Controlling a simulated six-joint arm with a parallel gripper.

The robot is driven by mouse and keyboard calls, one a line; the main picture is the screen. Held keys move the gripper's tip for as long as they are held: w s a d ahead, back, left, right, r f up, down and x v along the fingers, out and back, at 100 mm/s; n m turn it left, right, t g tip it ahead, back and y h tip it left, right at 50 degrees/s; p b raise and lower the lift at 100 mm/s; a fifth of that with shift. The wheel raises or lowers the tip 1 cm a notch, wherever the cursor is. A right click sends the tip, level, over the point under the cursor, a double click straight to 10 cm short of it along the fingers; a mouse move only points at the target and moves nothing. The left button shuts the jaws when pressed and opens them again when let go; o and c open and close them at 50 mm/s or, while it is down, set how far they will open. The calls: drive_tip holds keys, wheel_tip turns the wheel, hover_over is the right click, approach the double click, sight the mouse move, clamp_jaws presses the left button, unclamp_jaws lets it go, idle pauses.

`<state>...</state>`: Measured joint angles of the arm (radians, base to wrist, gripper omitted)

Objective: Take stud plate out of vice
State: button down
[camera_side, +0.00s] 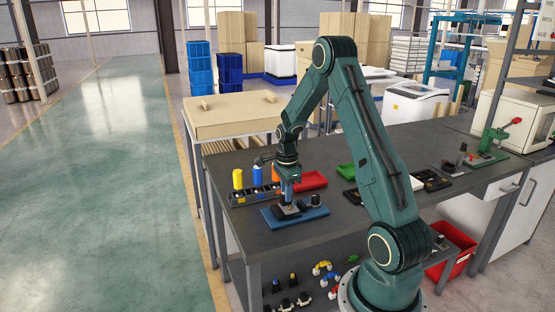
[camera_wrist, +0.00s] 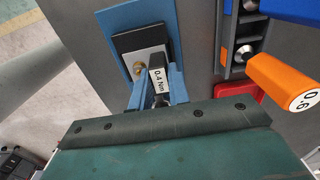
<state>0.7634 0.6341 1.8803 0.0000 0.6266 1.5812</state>
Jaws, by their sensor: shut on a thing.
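The stud plate (camera_wrist: 146,63) is a pale plate with a brass-coloured stud; it lies over the dark block of the vice (camera_wrist: 128,44), which sits on a blue base (camera_wrist: 117,17). A white label reading "0.4 Nm" shows between my blue fingers at the plate's near side. My gripper (camera_wrist: 157,88) points down and is shut on the stud plate. In the side view, my gripper (camera_side: 288,201) is low over the vice, whose blue base (camera_side: 270,215) rests on the bench. The fingers hide part of the plate, and I cannot tell whether it touches the vice.
A dark rack (camera_side: 240,198) with yellow (camera_side: 238,179) and orange-handled (camera_wrist: 280,80) tools stands just behind the vice. A red tray (camera_side: 312,180) and a green tray (camera_side: 346,171) lie farther back. The bench's front left edge is close to the vice.

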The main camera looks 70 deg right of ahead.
drive_tip(key=shift+r, duration=2.6)
drive_tip(key=shift+r, duration=0.2)
